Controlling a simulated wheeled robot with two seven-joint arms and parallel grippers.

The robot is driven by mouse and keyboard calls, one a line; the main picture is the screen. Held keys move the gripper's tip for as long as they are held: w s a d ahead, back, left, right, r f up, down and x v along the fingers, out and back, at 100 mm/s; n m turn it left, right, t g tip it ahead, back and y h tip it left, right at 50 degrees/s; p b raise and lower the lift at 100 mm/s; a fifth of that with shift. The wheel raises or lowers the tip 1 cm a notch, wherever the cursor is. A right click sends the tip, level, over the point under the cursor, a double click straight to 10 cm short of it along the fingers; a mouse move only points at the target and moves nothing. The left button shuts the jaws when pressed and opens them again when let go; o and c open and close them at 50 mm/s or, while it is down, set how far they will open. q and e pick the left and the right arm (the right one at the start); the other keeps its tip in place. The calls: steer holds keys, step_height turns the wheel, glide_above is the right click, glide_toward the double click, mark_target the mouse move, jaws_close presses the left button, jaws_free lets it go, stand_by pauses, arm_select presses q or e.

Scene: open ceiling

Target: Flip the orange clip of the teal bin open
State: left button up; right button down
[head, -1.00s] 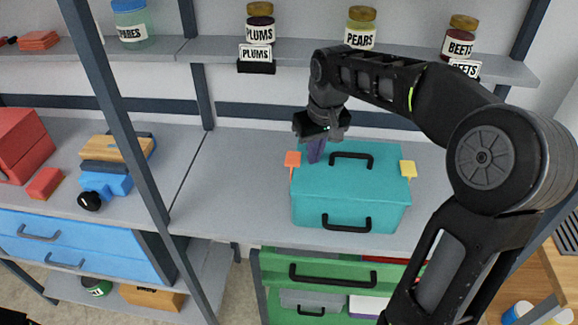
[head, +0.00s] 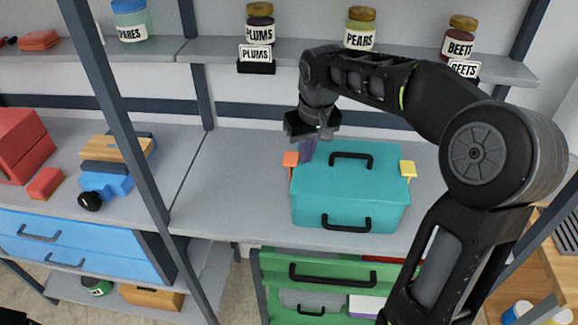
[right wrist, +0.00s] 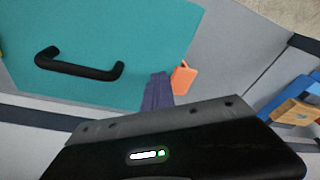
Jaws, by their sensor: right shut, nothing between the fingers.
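The teal bin (head: 348,190) stands closed on the grey bench, with a black handle on its lid and another on its front. Its orange clip (head: 290,160) is at the bin's left side, and a yellow clip (head: 408,169) is on the right side. My right gripper (head: 306,152) is shut and empty, pointing down at the lid's back left, close beside the orange clip. In the right wrist view the purple fingers (right wrist: 157,92) are together, just left of the orange clip (right wrist: 183,77); whether they touch it I cannot tell.
A shelf (head: 400,63) with labelled jars runs above the bin. A dark upright post (head: 130,150) stands left of it. The bench left of the bin is clear; blue and red items (head: 43,184) lie beyond the post. Green drawers (head: 330,270) are below.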

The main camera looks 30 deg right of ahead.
mark_target(289, 157)
steer(key=shift+w+a, duration=0.8)
steer(key=shift+a, duration=0.25)
steer(key=shift+w+a+f, duration=0.2)
steer(key=shift+w+a, duration=0.15)
steer(key=shift+a, duration=0.15)
stand_by(0.5)
steer(key=shift+s+d+r+p, duration=0.1)
steer(key=shift+d+r+p, duration=0.05)
steer(key=shift+r+p, duration=0.9)
steer(key=shift+s+d+r+p, duration=0.2)
steer(key=shift+r+p, duration=0.6)
steer(key=shift+r, duration=0.5)
steer(key=shift+s+d+r+p, duration=0.1)
steer(key=shift+d+r+p, duration=0.05)
steer(key=shift+r+p, duration=0.9)
steer(key=shift+r, duration=0.15)
